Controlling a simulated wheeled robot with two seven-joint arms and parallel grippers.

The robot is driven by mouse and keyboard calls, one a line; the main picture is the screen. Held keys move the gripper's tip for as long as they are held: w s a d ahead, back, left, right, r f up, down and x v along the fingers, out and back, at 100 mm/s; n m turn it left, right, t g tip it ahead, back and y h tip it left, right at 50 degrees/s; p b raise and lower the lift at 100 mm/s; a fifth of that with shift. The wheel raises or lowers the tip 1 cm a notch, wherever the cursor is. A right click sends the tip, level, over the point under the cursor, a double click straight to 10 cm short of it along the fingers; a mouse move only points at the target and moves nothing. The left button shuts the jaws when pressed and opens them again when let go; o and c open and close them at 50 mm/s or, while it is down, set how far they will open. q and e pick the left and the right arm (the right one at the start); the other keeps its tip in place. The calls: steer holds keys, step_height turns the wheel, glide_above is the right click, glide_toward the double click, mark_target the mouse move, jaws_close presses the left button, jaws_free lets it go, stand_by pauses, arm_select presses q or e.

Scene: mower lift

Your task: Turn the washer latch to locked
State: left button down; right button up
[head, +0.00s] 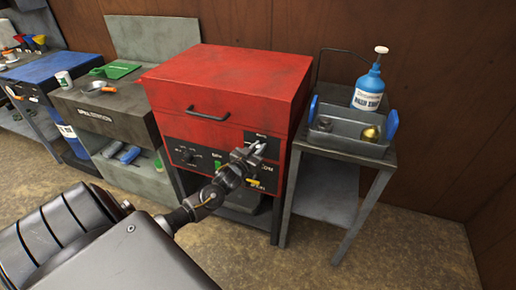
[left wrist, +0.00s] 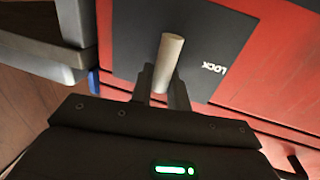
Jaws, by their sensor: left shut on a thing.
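The red washer cabinet (head: 225,85) stands in the middle of the head view, its lid down. Its latch handle is a pale round bar (left wrist: 169,58) in front of a dark plate (left wrist: 205,40) marked LOCK in the left wrist view. My left gripper (head: 257,151) is at the upper right of the cabinet's front panel. In the left wrist view my left gripper (left wrist: 163,86) has its fingers on either side of the latch handle, shut on it. The gripper hides most of the latch in the head view. My right gripper is not in view.
A grey side table (head: 345,148) on the right holds a grey tray (head: 348,142) with blue handles and a blue pump bottle (head: 369,88). A grey cabinet (head: 100,115) stands close on the left. Open floor (head: 400,240) lies at the right front.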

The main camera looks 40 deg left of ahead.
arm_select(q)
steer(key=n, duration=0.4)
steer(key=shift+s+a+f+t, duration=0.1)
steer(key=shift+s+a+t, duration=0.05)
steer(key=shift+a+t, duration=0.25)
steer(key=shift+s+a+f+n+y+p, duration=0.1)
steer(key=shift+a+f+n+y+p, duration=0.4)
steer(key=shift+n, duration=2.2)
steer(key=shift+s+d+f+n+y+b, duration=0.15)
steer(key=shift+n+y, duration=0.7)
steer(key=shift+n, duration=1.85)
steer(key=shift+a+f+n+y+p, duration=0.35)
steer(key=shift+n+y, duration=0.3)
steer(key=shift+n, duration=2.05)
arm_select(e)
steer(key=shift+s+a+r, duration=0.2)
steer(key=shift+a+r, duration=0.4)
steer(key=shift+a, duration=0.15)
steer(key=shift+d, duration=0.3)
arm_select(q)
steer(key=c, duration=1.4)
jaws_free()
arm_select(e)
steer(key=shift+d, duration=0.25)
